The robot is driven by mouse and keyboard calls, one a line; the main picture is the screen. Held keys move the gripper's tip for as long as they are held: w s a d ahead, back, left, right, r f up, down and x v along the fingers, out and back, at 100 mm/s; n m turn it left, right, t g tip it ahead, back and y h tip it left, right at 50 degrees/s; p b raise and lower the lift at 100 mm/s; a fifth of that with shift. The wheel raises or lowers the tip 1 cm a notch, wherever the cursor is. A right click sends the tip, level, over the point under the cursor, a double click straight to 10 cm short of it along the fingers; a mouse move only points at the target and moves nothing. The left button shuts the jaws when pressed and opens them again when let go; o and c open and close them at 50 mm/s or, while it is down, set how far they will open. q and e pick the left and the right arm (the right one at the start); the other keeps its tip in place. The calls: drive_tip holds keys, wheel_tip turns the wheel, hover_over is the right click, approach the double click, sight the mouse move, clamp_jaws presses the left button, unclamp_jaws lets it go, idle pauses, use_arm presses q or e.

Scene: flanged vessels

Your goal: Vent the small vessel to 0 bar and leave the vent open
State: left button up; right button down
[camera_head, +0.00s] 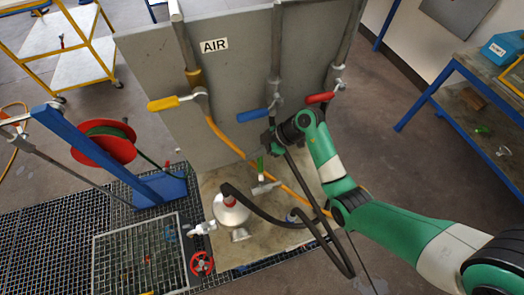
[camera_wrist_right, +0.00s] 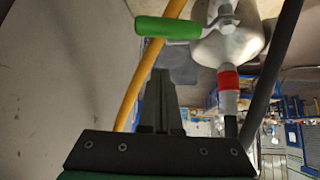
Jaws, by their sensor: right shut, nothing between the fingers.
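The small vessel (camera_head: 230,213) is a silvery rounded body with a red and white neck, standing on the worn base plate below the panel. It also shows at the top of the right wrist view (camera_wrist_right: 240,45), with a red band on its neck. A green lever handle (camera_head: 260,164) on a metal valve stands behind it; in the wrist view the green handle (camera_wrist_right: 168,27) lies sideways. My right gripper (camera_head: 270,146) is just above the green lever, apart from it. In the wrist view its fingers (camera_wrist_right: 160,75) are shut and empty. No pressure reading is legible. My left gripper is out of view.
The grey panel (camera_head: 235,85) marked AIR carries yellow (camera_head: 163,103), blue (camera_head: 252,115) and red (camera_head: 320,98) levers. A yellow hose (camera_head: 225,140) and dark hose (camera_head: 270,217) run close around the vessel. A red handwheel (camera_head: 201,263) is at the front. A hose reel (camera_head: 103,141) stands left.

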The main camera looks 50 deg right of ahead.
sight(258, 160)
drive_tip(key=f, duration=0.1)
drive_tip(key=s+d+f+b, duration=0.1)
drive_tip(key=f, duration=0.1)
drive_tip(key=shift+s+f, duration=0.1)
drive_tip(key=shift+s, duration=0.05)
idle(0.4)
